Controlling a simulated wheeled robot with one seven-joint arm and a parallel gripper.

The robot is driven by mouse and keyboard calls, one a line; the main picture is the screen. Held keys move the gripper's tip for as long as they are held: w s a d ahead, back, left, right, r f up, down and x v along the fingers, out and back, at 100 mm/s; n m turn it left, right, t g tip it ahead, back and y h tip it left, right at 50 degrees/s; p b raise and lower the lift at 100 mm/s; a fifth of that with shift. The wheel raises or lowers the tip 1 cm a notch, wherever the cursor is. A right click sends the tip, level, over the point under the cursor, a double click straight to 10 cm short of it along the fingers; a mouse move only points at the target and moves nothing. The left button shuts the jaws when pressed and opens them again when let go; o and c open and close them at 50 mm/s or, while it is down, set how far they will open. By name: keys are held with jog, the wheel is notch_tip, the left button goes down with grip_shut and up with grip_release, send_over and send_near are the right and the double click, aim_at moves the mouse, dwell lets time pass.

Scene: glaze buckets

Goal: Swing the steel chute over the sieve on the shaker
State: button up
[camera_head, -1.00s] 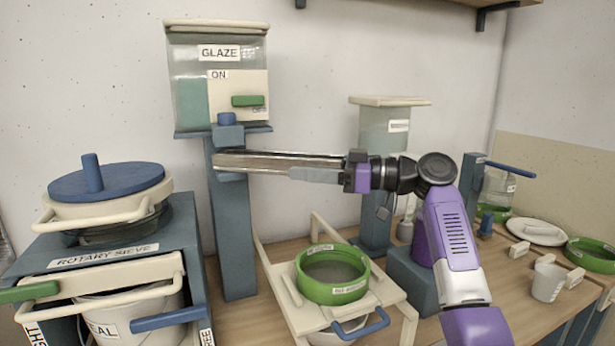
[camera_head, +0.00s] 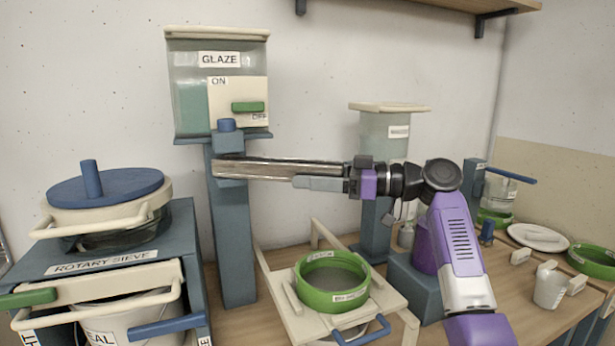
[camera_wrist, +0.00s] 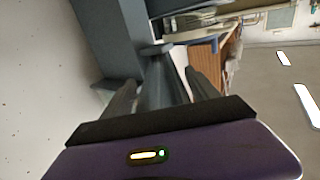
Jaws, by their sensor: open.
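The steel chute (camera_head: 265,169) is a long trough reaching right from the blue-grey post under the glaze tank (camera_head: 218,95). The green-rimmed sieve (camera_head: 332,303) sits on the cream shaker frame (camera_head: 388,298), low in the middle of the head view. In that view the chute is above and behind the sieve; its outer end is partly hidden by my gripper. My gripper (camera_head: 300,183) lies along the chute's near side, pointing left. In the wrist view my gripper (camera_wrist: 160,85) has its fingers apart, with a blue-grey part between or beyond them; contact cannot be told.
The rotary sieve (camera_head: 110,262) with a blue lid stands at the left. A second tank (camera_head: 383,128) stands behind my arm. A white plate (camera_head: 538,237), a cup (camera_head: 549,287) and another green ring (camera_head: 594,262) lie at the right. A shelf (camera_head: 430,3) is overhead.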

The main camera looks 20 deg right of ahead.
jog(key=v, duration=0.6)
jog(key=shift+s+d, duration=0.25)
jog(key=shift+d, duration=0.05)
